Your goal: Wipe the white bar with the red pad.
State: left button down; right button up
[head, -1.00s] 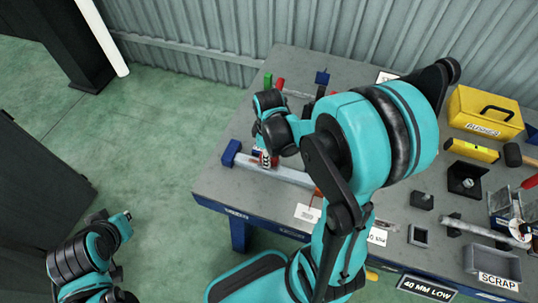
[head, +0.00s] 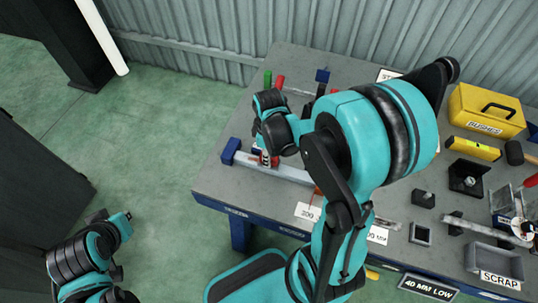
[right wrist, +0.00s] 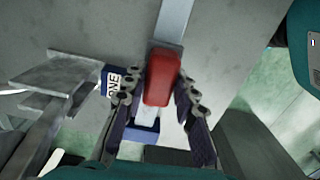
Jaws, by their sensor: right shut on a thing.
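The white bar (head: 292,173) lies on the workbench near its front left, with a blue block (head: 230,150) at its left end. My right gripper (right wrist: 160,98) is shut on the red pad (right wrist: 162,75). In the right wrist view the pad is over the bar (right wrist: 173,20), which shows above and below it; I cannot tell for sure that they touch. In the head view my right gripper (head: 266,150) is over the bar's left part, and my right arm hides the bar's right end. My left arm is at the lower left; its fingers do not show.
A yellow box (head: 486,112), a yellow level (head: 473,149) and a grey scrap tray (head: 494,262) are at the right of the workbench (head: 215,180). Green and red upright items (head: 279,82) stand behind the bar. A corrugated wall is behind the bench.

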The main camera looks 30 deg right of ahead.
jog(key=shift+f+b, duration=0.35)
jog(key=shift+f, duration=0.15)
jog(key=shift+w+a, duration=0.1)
